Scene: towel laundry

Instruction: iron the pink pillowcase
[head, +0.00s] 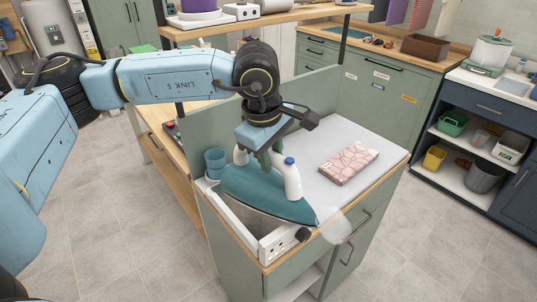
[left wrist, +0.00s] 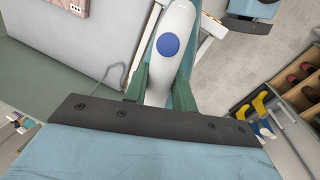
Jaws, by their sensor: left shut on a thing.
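The pink pillowcase (head: 348,163) is a small folded rectangle with a pale pattern, lying flat on the white board. Its edge shows at the top left in the left wrist view (left wrist: 72,5). A teal iron (head: 250,190) with a white handle and a blue button is at the board's near left side, its tip toward the lower right. My left gripper (head: 268,150) is shut on the handle, which shows between its green fingers in the left wrist view (left wrist: 160,75). The iron is apart from the pillowcase. Whether it touches the surface below, I cannot tell. My right gripper is not in view.
The white board (head: 335,130) is clear around the pillowcase. A green panel (head: 215,125) rises behind. A white socket box (head: 279,243) is at the near corner. A pale, steam-like patch (head: 336,226) hangs near the iron's tip.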

